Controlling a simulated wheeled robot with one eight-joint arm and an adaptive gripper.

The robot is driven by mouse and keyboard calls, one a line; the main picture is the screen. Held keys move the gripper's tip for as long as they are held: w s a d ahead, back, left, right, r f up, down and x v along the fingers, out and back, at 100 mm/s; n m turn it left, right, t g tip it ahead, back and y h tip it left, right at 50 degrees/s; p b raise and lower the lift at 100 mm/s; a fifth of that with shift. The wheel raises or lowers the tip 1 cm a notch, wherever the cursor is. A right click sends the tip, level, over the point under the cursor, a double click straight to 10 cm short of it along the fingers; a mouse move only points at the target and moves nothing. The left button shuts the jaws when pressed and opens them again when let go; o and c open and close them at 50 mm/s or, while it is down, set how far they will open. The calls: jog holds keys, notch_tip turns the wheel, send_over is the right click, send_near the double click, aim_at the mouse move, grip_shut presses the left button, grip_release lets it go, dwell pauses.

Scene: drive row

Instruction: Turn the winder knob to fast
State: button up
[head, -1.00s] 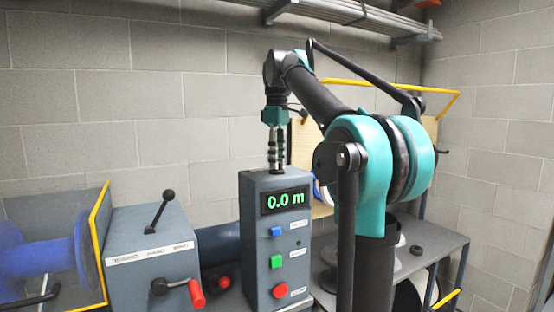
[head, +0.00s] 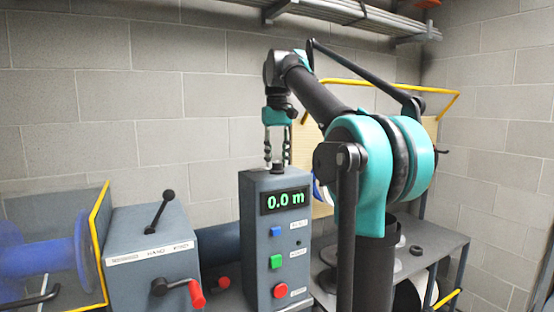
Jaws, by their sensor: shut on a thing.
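The winder knob (head: 277,169) is a small dark piece on top of the grey box with the green "0.0 m" display (head: 284,201). It is mostly hidden between the fingertips, and I cannot read which setting it points to. My gripper (head: 277,164) points straight down from above and is shut on the knob. Its two fingers show side by side with a gap between them higher up.
The box front has a blue button (head: 276,232), a green button (head: 276,261) and a red button (head: 280,291). A block wall is behind.

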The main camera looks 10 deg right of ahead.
aim_at(277, 162)
jog(key=shift+m, duration=0.4)
jog(key=o, duration=1.2)
jog(key=shift+c, duration=0.2)
notch_tip(277, 162, up, 12)
dwell(0.3)
